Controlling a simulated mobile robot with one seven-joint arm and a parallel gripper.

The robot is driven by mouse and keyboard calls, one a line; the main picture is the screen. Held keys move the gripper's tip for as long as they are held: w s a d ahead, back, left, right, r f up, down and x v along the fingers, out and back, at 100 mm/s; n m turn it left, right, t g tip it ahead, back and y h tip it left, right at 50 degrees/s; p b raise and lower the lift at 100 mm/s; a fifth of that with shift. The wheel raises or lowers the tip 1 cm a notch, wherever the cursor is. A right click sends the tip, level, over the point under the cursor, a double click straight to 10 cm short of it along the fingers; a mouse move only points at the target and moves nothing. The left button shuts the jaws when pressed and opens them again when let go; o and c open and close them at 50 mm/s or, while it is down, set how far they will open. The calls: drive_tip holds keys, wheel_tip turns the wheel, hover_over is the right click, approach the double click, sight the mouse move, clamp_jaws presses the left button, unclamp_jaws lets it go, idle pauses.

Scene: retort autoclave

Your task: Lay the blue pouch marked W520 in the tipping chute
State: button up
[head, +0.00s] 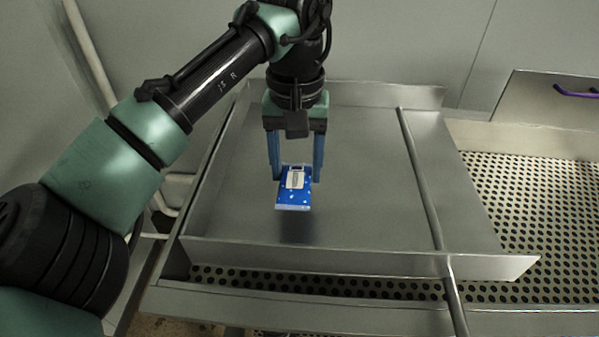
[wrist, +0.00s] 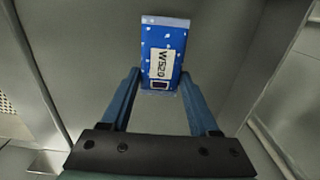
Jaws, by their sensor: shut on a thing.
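The blue pouch (head: 293,196) has light spots and a white label. The label reads W520 in the wrist view (wrist: 163,62). My gripper (head: 296,176) is shut on the pouch, its blue fingers at the pouch's near end in the wrist view (wrist: 161,84). In the head view the pouch hangs over the tipping chute (head: 360,200), a wide grey metal tray with raised walls. A dark shadow shows on the chute floor below it. How high the pouch is above the floor is hard to tell.
A metal bar (head: 422,190) runs lengthwise over the right part of the chute. A perforated metal table (head: 530,200) extends beneath and to the right. A metal box with a purple handle (head: 577,92) stands at the back right. The chute floor around the pouch is clear.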

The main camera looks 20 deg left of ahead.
sight(297, 169)
drive_tip(key=shift+f+p, duration=0.5)
drive_tip(key=shift+f, duration=1.3)
drive_tip(key=shift+w+f, duration=0.1)
drive_tip(key=o, duration=1.4)
drive_tip(key=shift+c, duration=0.2)
wheel_tip(297, 169, up, 12)
drive_tip(key=b, duration=0.3)
